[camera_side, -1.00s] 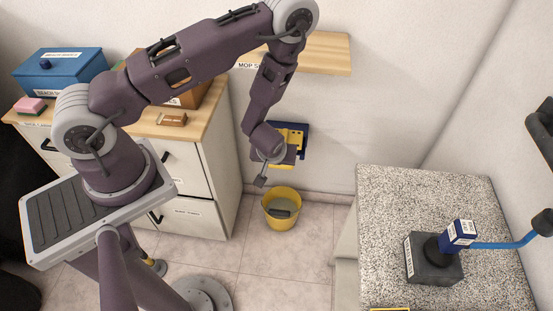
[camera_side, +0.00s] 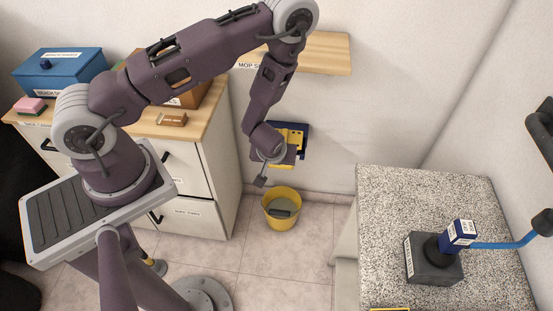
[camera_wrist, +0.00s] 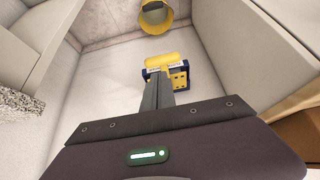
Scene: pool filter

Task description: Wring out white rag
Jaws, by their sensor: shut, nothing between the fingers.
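I cannot make out a white rag in either view. A blue and yellow wringer-like device (camera_side: 300,130) is on the wall behind my gripper, partly hidden by my wrist. In the wrist view the device (camera_wrist: 181,80) shows a yellow roller (camera_wrist: 162,61) just beyond my fingertips. My gripper (camera_side: 261,181) is shut and empty, above and slightly left of a yellow bucket. The bucket (camera_side: 282,220) stands on the floor with a dark object in it. It also shows at the top of the wrist view (camera_wrist: 155,26). Contact between fingers and device cannot be told.
A speckled counter (camera_side: 390,200) on the right holds a dark block (camera_side: 425,268) with a blue-handled tool (camera_side: 458,235). A white cabinet (camera_side: 205,180) stands left of the bucket, carrying a blue box (camera_side: 75,72) and a brown brush (camera_side: 172,119). A wooden shelf (camera_side: 325,55) is above.

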